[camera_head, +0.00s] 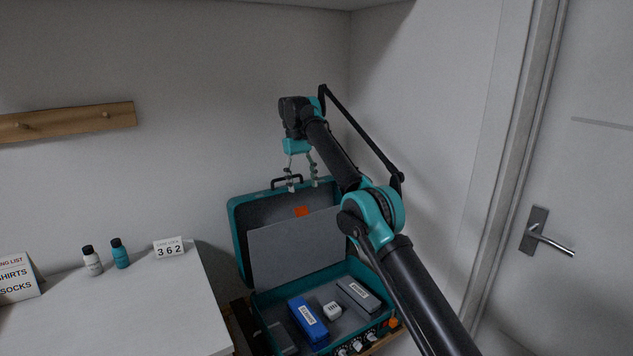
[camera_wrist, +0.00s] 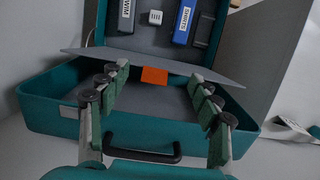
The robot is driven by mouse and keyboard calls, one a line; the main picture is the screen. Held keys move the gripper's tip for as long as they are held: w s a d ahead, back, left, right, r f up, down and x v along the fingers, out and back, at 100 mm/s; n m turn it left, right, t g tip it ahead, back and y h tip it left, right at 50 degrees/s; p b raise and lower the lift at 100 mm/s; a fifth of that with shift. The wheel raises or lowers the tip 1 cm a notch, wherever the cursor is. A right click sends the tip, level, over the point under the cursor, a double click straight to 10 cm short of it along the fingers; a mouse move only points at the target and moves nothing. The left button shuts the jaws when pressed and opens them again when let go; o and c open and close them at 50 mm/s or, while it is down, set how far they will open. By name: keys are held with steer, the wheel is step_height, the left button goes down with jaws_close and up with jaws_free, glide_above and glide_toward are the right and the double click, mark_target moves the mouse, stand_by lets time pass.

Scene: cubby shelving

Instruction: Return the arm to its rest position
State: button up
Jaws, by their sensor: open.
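My gripper (camera_head: 303,184) is open and empty, pointing down in front of the raised lid of a teal case (camera_head: 239,240) in the head view. In the wrist view its two fingers (camera_wrist: 160,85) stand wide apart, with the case's black handle (camera_wrist: 141,150) and an orange patch (camera_wrist: 154,76) showing between them. My arm reaches up from the lower right, bent at a teal joint. The case is open. A grey panel (camera_head: 296,248) leans inside its lid. Whether a finger touches the lid I cannot tell.
The case holds a blue box (camera_head: 308,322), a white cube (camera_head: 332,310) and a grey box (camera_head: 358,294). Left, a white table (camera_head: 150,305) bears two bottles (camera_head: 119,253), a number card (camera_head: 169,247) and a list sign (camera_head: 15,278). A wooden peg rail (camera_head: 66,121) and a door handle (camera_head: 550,241) flank the corner.

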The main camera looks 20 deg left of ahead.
steer(key=w+d+m+t+y, duration=0.1)
steer(key=w+d+m, duration=0.15)
steer(key=d, duration=0.95)
steer(key=w+d+m+t+y, duration=0.1)
steer(key=w+d+m, duration=0.15)
steer(key=d, duration=0.95)
steer(key=s+d+f+m+t, duration=0.1)
steer(key=s+d+f, duration=0.2)
steer(key=s+d, duration=0.35)
steer(key=s+d+f+t, duration=0.1)
steer(key=s+d+f, duration=0.2)
steer(key=d, duration=0.6)
steer(key=s+d+f+m, duration=0.1)
steer(key=s+d+f, duration=0.4)
steer(key=s, duration=0.4)
steer(key=s+d+f+m+t, duration=0.1)
steer(key=s+d+f, duration=0.4)
steer(key=s, duration=0.3)
steer(key=s+d+f+m+t, duration=0.1)
steer(key=s+d+f, duration=0.3)
steer(key=s, duration=0.5)
steer(key=shift+s+d+f+m, duration=0.4)
steer(key=shift+f+m, duration=0.1)
steer(key=shift+f, duration=0.45)
